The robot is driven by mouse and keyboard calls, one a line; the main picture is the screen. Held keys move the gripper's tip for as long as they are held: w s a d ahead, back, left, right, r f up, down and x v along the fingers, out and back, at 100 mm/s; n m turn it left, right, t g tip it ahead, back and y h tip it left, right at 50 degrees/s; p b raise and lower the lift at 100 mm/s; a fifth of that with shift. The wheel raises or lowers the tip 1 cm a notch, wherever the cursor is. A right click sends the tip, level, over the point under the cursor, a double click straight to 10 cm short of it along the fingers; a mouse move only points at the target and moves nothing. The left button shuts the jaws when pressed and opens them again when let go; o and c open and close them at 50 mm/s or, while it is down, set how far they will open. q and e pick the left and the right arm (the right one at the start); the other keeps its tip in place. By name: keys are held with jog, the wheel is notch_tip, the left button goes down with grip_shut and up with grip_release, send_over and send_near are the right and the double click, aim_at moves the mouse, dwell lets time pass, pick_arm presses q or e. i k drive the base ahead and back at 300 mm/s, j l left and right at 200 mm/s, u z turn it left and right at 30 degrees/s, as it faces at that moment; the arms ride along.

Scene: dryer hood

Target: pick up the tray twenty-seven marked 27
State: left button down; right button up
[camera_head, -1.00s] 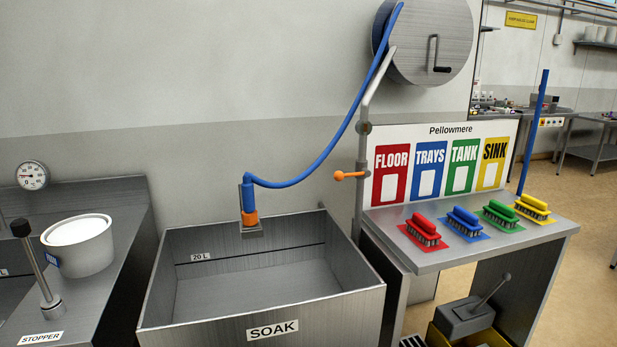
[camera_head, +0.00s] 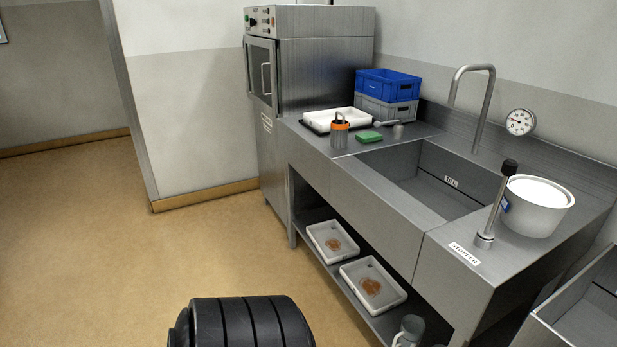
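Two white trays with brown stains inside lie on the low shelf under the sink: one farther back (camera_head: 317,247) and one nearer (camera_head: 352,271). Another white tray (camera_head: 312,122) sits on a dark base on the counter beside the tall steel machine. I cannot read a 27 on any of them. Neither of my grippers is in view. A black ribbed part of my own arm shows at the bottom.
The steel sink (camera_head: 415,202) is empty. Around it are a stopper lever (camera_head: 497,205), white bucket (camera_head: 538,222), green sponge (camera_head: 369,137), orange-rimmed cup (camera_head: 339,138), and blue (camera_head: 388,88) and grey (camera_head: 388,112) crates. A jug (camera_head: 408,332) stands low in front. Floor at left is clear.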

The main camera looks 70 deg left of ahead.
aim_at(334, 244)
jog(key=u, duration=2.1)
jog(key=j+z, duration=0.15)
jog(key=z, duration=0.2)
jog(key=i+j+z, duration=0.1)
jog(key=z, duration=0.25)
jog(key=j+z, duration=0.35)
jog(key=i+l, duration=0.05)
